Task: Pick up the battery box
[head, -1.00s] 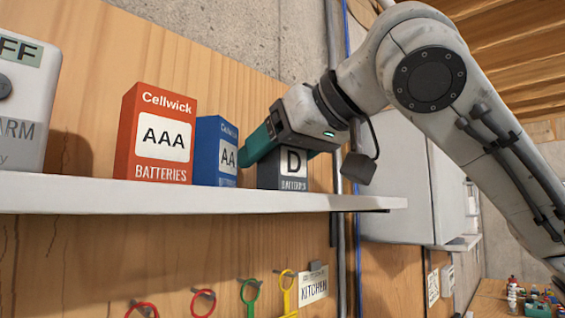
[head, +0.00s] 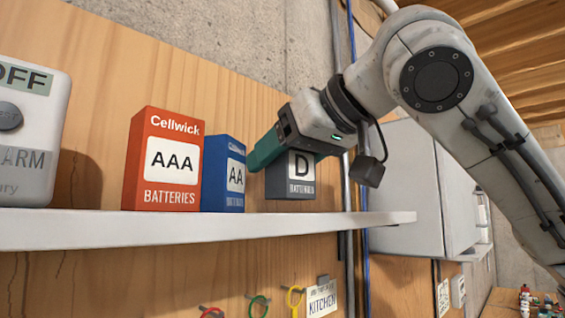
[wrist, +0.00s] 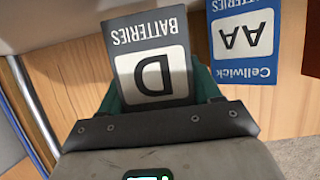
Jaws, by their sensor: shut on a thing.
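The red AAA box (head: 162,165) stands further left.
The white shelf (head: 200,230) runs below the boxes and ends at the right. A white alarm unit (head: 30,135) stands at its left end. Coloured keys (head: 258,305) and a kitchen tag (head: 321,299) hang below. A grey cabinet (head: 405,190) and pipes are at right.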

